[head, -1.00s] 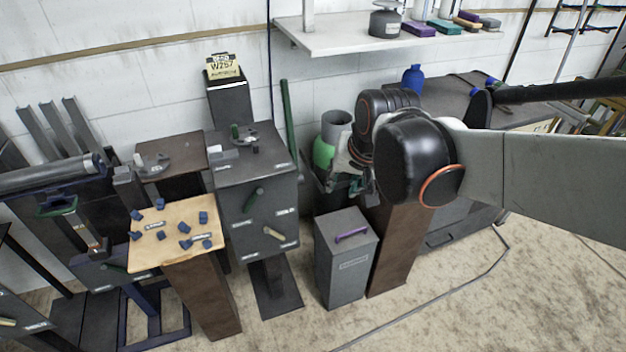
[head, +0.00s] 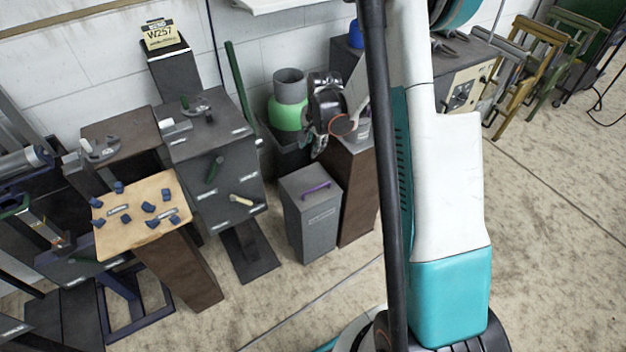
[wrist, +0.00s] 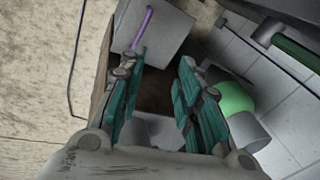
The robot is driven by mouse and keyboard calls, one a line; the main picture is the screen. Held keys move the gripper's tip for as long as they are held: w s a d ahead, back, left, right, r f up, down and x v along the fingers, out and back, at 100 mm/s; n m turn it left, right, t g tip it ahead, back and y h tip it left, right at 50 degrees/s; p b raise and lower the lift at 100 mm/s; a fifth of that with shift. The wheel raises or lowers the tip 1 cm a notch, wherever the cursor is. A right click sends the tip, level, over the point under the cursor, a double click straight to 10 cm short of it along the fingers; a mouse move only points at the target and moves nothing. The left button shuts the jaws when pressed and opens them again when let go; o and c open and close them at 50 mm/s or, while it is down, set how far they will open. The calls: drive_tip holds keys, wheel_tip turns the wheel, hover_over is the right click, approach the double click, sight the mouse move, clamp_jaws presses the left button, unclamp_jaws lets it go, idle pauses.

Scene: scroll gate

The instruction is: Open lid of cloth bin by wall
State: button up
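A grey box-shaped bin with a flat lid (head: 312,215) stands on the floor near the wall in the head view. I take it for the cloth bin, though its label is too small to read. A purple bar handle (head: 316,190) sits on its lid, which is closed. In the wrist view the bin (wrist: 167,38) and its handle (wrist: 141,28) lie beyond the fingertips. My gripper (wrist: 155,72) is open and empty, with teal pads parted. In the head view my gripper (head: 316,128) hangs above and behind the bin, apart from the handle; its fingertips are partly hidden.
A brown pedestal (head: 358,195) stands right beside the bin. A dark cabinet (head: 215,160) with handles stands left. Floor in front of the bin is clear.

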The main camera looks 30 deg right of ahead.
sight(317, 187)
drive_tip(key=w+d+f+m+b, duration=0.1)
drive_tip(key=f, duration=0.7)
drive_tip(key=w+d+f+m+b, duration=0.1)
drive_tip(key=f+b, duration=0.1)
drive_tip(key=f, duration=0.7)
drive_tip(key=w+d+f+m+b, duration=0.1)
drive_tip(key=f, duration=0.7)
drive_tip(key=shift+w+d+f+g+b, duration=0.1)
drive_tip(key=shift+d+f+g+b, duration=0.2)
drive_tip(key=shift+d+g, duration=0.1)
clamp_jaws()
